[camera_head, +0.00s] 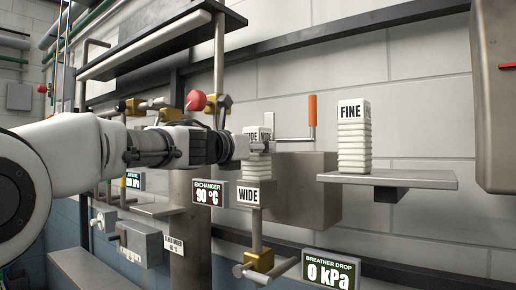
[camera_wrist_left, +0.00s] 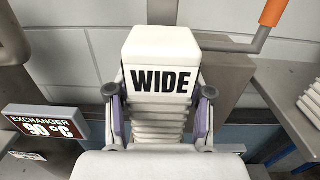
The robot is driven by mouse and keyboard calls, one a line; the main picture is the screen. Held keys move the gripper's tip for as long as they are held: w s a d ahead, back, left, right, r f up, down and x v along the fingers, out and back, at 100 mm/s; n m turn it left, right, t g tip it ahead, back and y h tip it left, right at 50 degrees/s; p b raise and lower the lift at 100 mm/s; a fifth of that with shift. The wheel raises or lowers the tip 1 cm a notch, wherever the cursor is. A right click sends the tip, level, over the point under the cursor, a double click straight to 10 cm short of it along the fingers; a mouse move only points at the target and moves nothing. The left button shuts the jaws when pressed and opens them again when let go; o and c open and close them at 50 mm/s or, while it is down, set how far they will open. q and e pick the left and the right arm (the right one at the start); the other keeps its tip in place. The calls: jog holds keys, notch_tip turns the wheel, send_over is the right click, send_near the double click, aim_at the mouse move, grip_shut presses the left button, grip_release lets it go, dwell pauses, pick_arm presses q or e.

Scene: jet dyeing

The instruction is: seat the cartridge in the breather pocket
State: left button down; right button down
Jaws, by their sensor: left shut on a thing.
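A white pleated cartridge marked WIDE (camera_head: 258,166) is upright in my left gripper (camera_head: 243,148), which hides part of it in the head view. In the left wrist view the same cartridge (camera_wrist_left: 160,80) stands between the two fingers of my left gripper (camera_wrist_left: 158,105), one on each side. Its lower end is hidden. A grey metal box (camera_head: 305,190) is just behind and to the right of it; I cannot tell whether its pocket opening shows. A second pleated cartridge marked FINE (camera_head: 353,138) stands upright on a grey shelf (camera_head: 420,180). My right gripper is not in view.
A lever with an orange grip (camera_head: 312,112) rises above the box. A WIDE label (camera_head: 248,195) sits below the held cartridge. The breather drop display (camera_head: 331,271) reads 0 kPa. The exchanger display (camera_head: 208,193) reads 90 °C. A metal cabinet (camera_head: 496,100) stands at right.

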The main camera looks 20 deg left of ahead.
aim_at(251, 164)
pick_arm(q)
jog(key=shift+f+b, duration=1.95)
jog(key=shift+f, duration=0.1)
jog(key=shift+c, duration=1.9)
grip_release()
jog(key=shift+r, duration=0.1)
notch_tip(251, 164, up, 10)
jog(key=shift+f, duration=0.15)
